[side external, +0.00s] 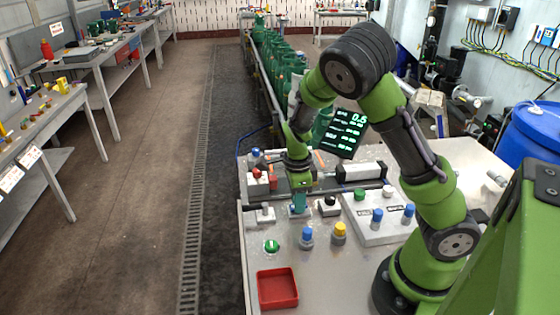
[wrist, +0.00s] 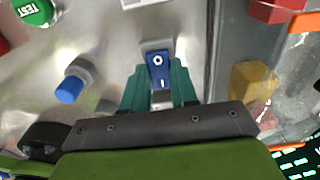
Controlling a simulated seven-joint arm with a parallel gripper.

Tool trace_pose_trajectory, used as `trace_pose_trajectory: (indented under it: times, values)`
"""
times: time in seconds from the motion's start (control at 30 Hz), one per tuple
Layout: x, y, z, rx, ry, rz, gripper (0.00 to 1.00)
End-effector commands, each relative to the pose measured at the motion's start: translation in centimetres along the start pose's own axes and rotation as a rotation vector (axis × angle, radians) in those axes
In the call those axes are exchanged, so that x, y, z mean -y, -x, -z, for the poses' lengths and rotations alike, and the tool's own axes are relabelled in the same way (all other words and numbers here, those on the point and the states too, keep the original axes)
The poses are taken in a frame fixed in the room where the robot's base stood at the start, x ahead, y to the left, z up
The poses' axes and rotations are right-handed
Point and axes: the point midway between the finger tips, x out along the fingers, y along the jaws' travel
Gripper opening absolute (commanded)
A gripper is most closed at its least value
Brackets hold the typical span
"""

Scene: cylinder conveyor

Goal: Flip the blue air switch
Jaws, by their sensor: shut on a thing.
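The blue air switch (wrist: 158,60) is a small blue rocker marked with a circle and a line, set in a grey housing on the metal panel. In the wrist view my gripper (wrist: 160,78) has one green finger on each side of it, closed on the switch. In the side view my gripper (side external: 299,200) points straight down at the panel, and the fingers hide most of the switch. I cannot tell from the side view which way the rocker is tilted.
A blue knob (side external: 307,235), a yellow knob (side external: 339,232) and a green button (side external: 271,246) stand on the panel in front. A black-topped switch (side external: 328,204) is close on the right. A red tray (side external: 277,290) lies at the front left.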

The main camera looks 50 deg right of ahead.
Motion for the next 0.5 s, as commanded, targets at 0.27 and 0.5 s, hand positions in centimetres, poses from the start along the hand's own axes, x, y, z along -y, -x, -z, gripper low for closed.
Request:
trace_pose_trajectory:
  times: [0.27, 0.5]
  values:
    - [-0.02, -0.05, 0.06, 0.0, 0.001, -0.001, 0.47]
    - [0.0, -0.02, 0.04, 0.001, 0.0, 0.0, 0.53]
